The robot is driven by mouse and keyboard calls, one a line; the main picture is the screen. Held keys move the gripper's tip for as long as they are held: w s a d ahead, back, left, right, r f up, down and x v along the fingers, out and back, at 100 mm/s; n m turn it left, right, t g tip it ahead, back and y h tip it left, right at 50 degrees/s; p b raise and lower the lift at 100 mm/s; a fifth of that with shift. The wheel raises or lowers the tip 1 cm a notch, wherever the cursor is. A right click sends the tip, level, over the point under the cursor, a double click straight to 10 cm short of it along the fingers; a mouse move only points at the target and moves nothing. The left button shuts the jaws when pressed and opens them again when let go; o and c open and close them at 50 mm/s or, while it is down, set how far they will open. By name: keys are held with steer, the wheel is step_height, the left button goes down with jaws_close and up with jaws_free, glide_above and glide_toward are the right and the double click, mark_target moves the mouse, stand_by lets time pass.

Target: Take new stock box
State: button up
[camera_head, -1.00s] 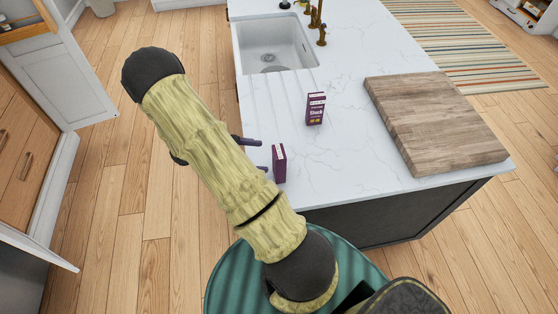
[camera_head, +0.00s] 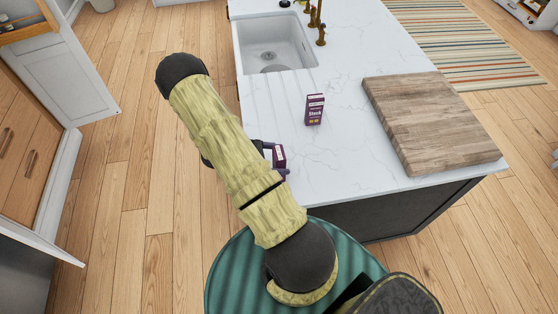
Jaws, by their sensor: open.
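A thick wooden cutting board (camera_head: 428,122) lies on the right of the counter (camera_head: 340,160). A white sink (camera_head: 274,44) with a brass tap (camera_head: 320,26) is at the back. An open cabinet door (camera_head: 70,70) stands at the left. Wooden floor lies between.

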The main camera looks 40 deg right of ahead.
steer(key=shift+s+d+f, duration=0.1)
steer(key=shift+s+d, duration=0.05)
steer(key=shift+d, duration=0.1)
stand_by(0.3)
steer(key=c, duration=1.1)
steer(key=shift+c, duration=0.2)
step_height(320, 180, up, 10)
steer(key=b, duration=0.3)
steer(key=shift+b, duration=0.3)
